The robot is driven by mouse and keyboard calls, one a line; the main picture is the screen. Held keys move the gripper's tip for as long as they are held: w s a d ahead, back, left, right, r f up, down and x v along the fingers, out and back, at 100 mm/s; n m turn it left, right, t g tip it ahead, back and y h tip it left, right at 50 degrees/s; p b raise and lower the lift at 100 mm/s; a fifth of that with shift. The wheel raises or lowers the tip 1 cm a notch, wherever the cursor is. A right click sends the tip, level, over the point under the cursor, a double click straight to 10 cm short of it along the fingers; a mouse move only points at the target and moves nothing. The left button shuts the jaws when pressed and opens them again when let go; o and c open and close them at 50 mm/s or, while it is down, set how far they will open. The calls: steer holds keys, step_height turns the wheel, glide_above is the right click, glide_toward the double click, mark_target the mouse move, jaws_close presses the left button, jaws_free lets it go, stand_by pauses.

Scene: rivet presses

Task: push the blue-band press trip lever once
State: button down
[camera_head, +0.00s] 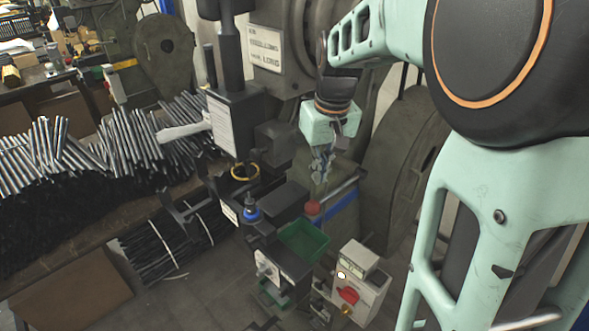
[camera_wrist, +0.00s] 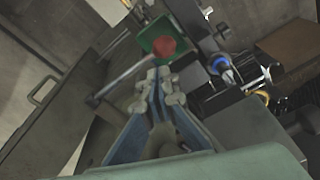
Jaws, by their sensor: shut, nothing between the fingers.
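The trip lever (camera_head: 336,194) is a grey rod with a red ball knob (camera_head: 313,208) at its left end, beside a blue band (camera_head: 340,216) on the press. In the wrist view the red ball (camera_wrist: 164,46) shows just beyond my fingertips, and the rod (camera_wrist: 121,80) slants down to the left. My gripper (camera_head: 319,180) points down above the lever, near the knob. Its fingers (camera_wrist: 159,75) are shut and empty. I cannot tell whether they touch the lever.
A green bin (camera_head: 303,243) lies below the knob. A control box (camera_head: 361,281) with a red switch stands at the lower right. The dark flywheel (camera_head: 397,165) is close to the right of my gripper. Metal rods (camera_head: 120,146) fill the left bench.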

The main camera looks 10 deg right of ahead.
mark_target(315, 207)
steer(key=shift+s+a+f+n+g, duration=0.15)
steer(key=shift+s+a+g, duration=0.1)
steer(key=shift+s, duration=0.15)
steer(key=shift+s+a+f+n+g, duration=0.1)
steer(key=shift+s+n+g, duration=0.05)
steer(key=shift+s+g, duration=0.15)
steer(key=f+b, duration=0.1)
steer(key=f, duration=0.1)
steer(key=f+b, duration=0.4)
steer(key=f, duration=0.1)
steer(key=shift+w+a, duration=0.1)
steer(key=shift+w, duration=0.2)
steer(key=shift+r, duration=0.1)
step_height(315, 207, down, 5)
steer(key=b, duration=0.3)
steer(key=shift+r, duration=0.2)
